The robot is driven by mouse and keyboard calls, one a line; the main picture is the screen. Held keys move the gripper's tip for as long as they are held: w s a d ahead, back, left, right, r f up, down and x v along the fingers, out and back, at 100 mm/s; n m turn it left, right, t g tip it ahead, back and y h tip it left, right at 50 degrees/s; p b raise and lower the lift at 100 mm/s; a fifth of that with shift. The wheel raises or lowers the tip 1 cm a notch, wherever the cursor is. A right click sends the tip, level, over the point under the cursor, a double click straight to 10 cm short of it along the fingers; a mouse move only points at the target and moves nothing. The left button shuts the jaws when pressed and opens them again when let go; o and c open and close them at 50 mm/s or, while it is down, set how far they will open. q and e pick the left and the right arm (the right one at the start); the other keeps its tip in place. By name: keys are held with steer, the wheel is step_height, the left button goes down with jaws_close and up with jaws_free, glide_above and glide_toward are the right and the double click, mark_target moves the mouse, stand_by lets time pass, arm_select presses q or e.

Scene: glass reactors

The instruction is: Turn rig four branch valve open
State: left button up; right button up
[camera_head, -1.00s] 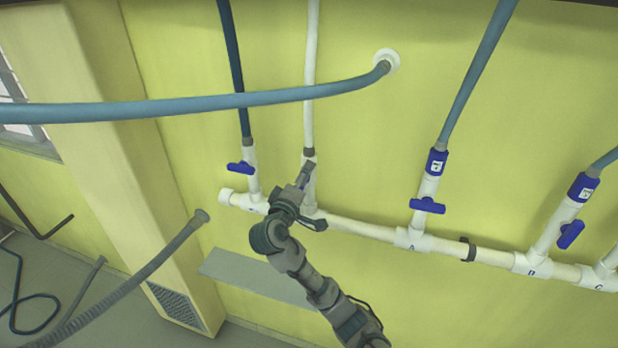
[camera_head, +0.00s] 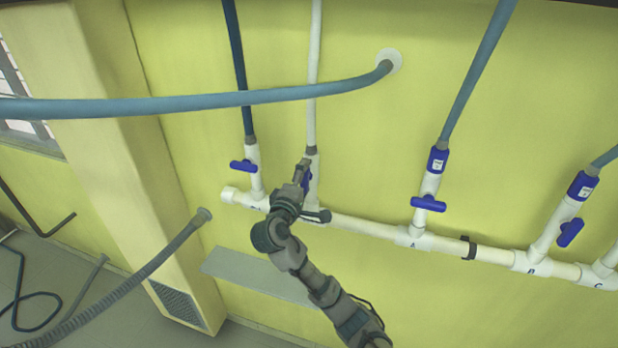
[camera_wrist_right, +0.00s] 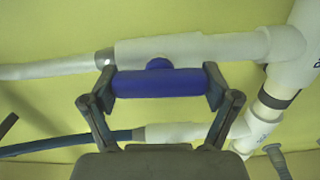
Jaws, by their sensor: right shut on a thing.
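The branch valve in my right gripper has a blue bar handle (camera_wrist_right: 158,84) on a white branch pipe (camera_wrist_right: 200,48). In the wrist view the handle lies roughly parallel to that pipe. My right gripper (camera_wrist_right: 160,88) is shut on the handle, one finger at each end. The white branch (camera_head: 314,190) rises from the manifold to a white hose. My left gripper is not in view.
The white manifold pipe (camera_head: 360,227) runs along the yellow wall. Other blue valve handles are at the left (camera_head: 243,166), centre right (camera_head: 428,203) and far right (camera_head: 570,233). A thick blue hose (camera_head: 190,105) crosses above my arm. A grey ledge (camera_head: 255,275) is below.

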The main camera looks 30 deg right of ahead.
steer(key=shift+w+a+f, duration=0.1)
steer(key=shift+a+f, duration=0.15)
steer(key=shift+f, duration=0.2)
steer(key=o, duration=0.9)
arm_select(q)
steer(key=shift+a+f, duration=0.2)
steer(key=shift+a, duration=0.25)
arm_select(e)
steer(key=shift+w+a+r+v, duration=0.1)
steer(key=shift+w+v, duration=0.05)
steer(key=shift+v, duration=2)
steer(key=shift+w+a+r+v, duration=0.1)
steer(key=shift+w+a+v, duration=0.05)
steer(key=shift+v, duration=2.05)
steer(key=shift+w+a+v, duration=0.1)
steer(key=shift+w+v, duration=0.05)
steer(key=shift+v, duration=2)
steer(key=shift+d, duration=0.1)
